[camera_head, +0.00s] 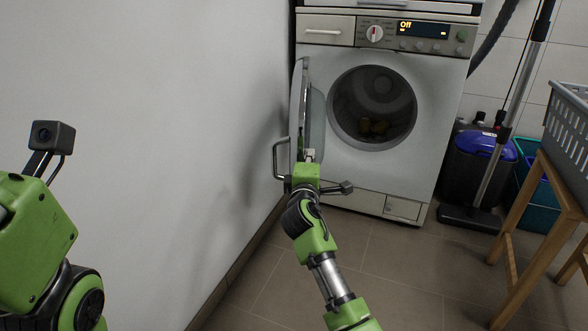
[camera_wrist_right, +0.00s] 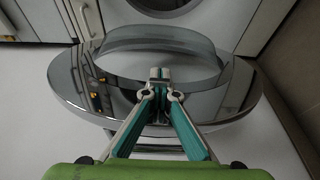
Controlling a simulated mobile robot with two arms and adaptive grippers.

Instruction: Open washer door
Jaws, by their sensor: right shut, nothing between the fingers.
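The washer (camera_head: 440,130) is a white front-loading machine. Its round door (camera_head: 299,105) stands swung out to the left, showing nearly edge-on, and the drum opening (camera_head: 372,107) is uncovered. In the right wrist view the door's shiny rim (camera_wrist_right: 72,85) and clear glass bowl (camera_wrist_right: 160,40) fill the middle. My right gripper (camera_head: 311,156) is shut and empty at the door's inner side, near its lower edge; its fingertips also show in the right wrist view (camera_wrist_right: 160,74). Whether they touch the door I cannot tell. My left arm shows at the left; its fingers are out of view.
A white wall (camera_head: 140,120) stands close to the left of the door. A metal bar handle (camera_head: 277,160) sticks out on that side. At the right are a blue-lidded bin (camera_head: 487,145), a vacuum tube (camera_head: 520,85) and a wooden stand (camera_head: 530,225) with a grey basket (camera_head: 570,125).

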